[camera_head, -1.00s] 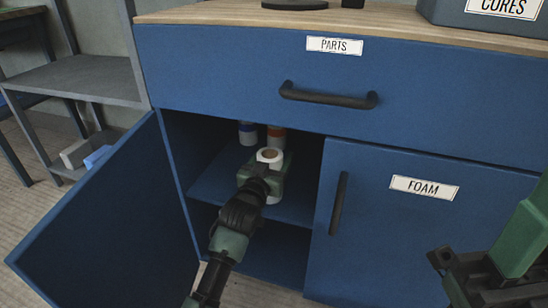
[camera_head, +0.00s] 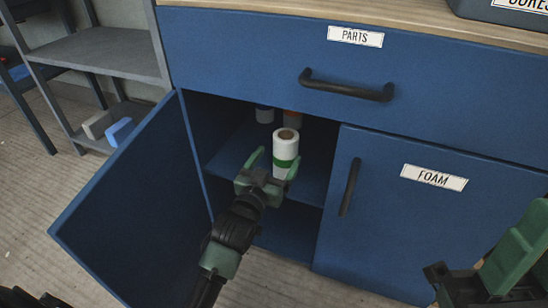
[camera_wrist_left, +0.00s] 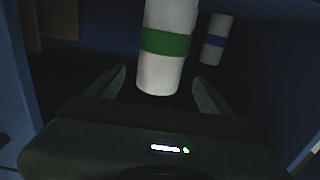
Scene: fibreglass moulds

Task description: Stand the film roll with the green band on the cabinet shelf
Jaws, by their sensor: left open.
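The white film roll with the green band (camera_head: 286,150) stands upright on the shelf (camera_head: 232,158) inside the open cabinet, near the shelf's front. It also shows in the left wrist view (camera_wrist_left: 166,44), just beyond the fingers. My left gripper (camera_head: 274,163) is open in front of the roll, its fingers spread to either side and apart from it. The gripper (camera_wrist_left: 160,88) holds nothing.
A roll with a blue band (camera_wrist_left: 216,41) and a roll with an orange band (camera_head: 292,118) stand farther back on the shelf. The open door (camera_head: 130,210) bounds the left side. The closed FOAM door (camera_head: 400,220) is on the right, with the PARTS drawer (camera_head: 260,60) above.

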